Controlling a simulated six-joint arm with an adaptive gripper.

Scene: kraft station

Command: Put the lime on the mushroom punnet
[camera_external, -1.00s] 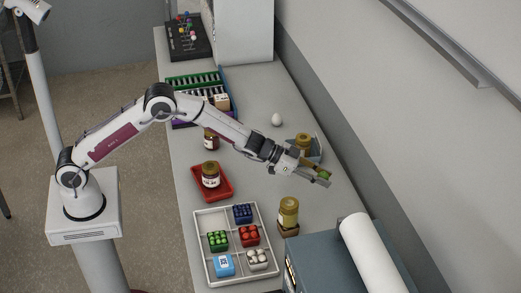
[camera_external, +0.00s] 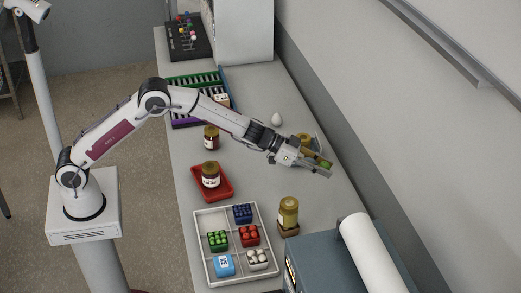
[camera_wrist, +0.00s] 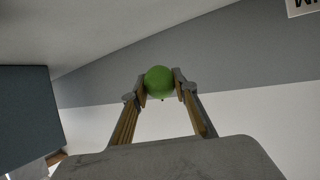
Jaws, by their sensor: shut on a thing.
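My gripper (camera_external: 323,165) is shut on the green lime (camera_wrist: 160,82), which sits between the two fingertips in the wrist view. The lime also shows small at the fingertips in the external view (camera_external: 326,163). The gripper holds it in the air over the right side of the table. The mushroom punnet (camera_external: 258,258), with white round contents, stands in the lower right part of the white divided tray (camera_external: 205,235). The gripper is well behind and to the right of the punnet.
Other punnets, green (camera_external: 218,240), red (camera_external: 249,236) and dark blue (camera_external: 242,213), and a blue box (camera_external: 224,265) share the tray. A jar (camera_external: 211,174) stands on a red tray. Another jar (camera_external: 288,212) stands near the blue-grey cabinet (camera_external: 320,262). An egg (camera_external: 277,119) lies farther back.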

